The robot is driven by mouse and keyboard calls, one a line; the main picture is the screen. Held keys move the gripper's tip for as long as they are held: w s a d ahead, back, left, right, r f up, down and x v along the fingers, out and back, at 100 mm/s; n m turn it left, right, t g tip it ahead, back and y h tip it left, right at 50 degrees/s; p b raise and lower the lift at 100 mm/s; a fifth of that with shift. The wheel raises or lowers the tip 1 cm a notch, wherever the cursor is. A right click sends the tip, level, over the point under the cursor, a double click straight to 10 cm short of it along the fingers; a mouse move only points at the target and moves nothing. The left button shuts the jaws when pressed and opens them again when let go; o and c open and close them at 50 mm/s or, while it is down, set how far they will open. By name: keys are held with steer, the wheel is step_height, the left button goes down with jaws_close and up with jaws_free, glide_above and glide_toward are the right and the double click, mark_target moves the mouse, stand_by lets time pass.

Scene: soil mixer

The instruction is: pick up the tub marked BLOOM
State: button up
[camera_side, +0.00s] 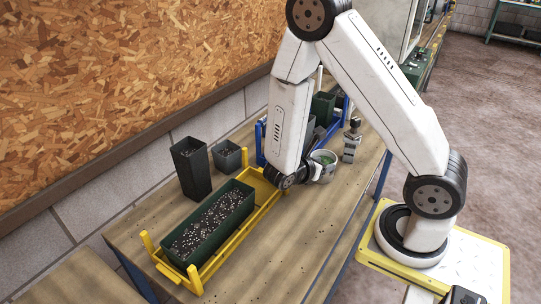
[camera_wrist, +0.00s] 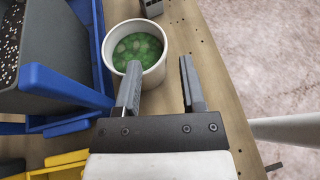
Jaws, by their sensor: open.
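A round white tub (camera_wrist: 158,76) with green, lumpy contents stands on the wooden bench in the wrist view. No marking can be read on it. It also shows in the side view (camera_side: 325,176), close to the end of my arm. My gripper (camera_wrist: 160,61) is open with nothing between its fingers. The left finger overlaps the tub's near wall in the wrist view, and the right finger lies to the right of the tub over bare bench. I cannot tell whether the left finger touches the tub. In the side view my arm mostly hides the gripper.
A yellow rack (camera_side: 225,252) holds a long dark green planter (camera_side: 212,222) of speckled soil. A blue rack (camera_wrist: 65,86) with containers is left of the tub. A small metal device (camera_side: 351,142) stands behind it. Dark pots (camera_side: 192,168) stand near the wall. The bench's front is clear.

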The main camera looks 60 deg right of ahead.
steer(key=shift+s+x, duration=0.2)
steer(key=shift+x, duration=2.35)
steer(key=shift+f, duration=0.1)
jaws_close()
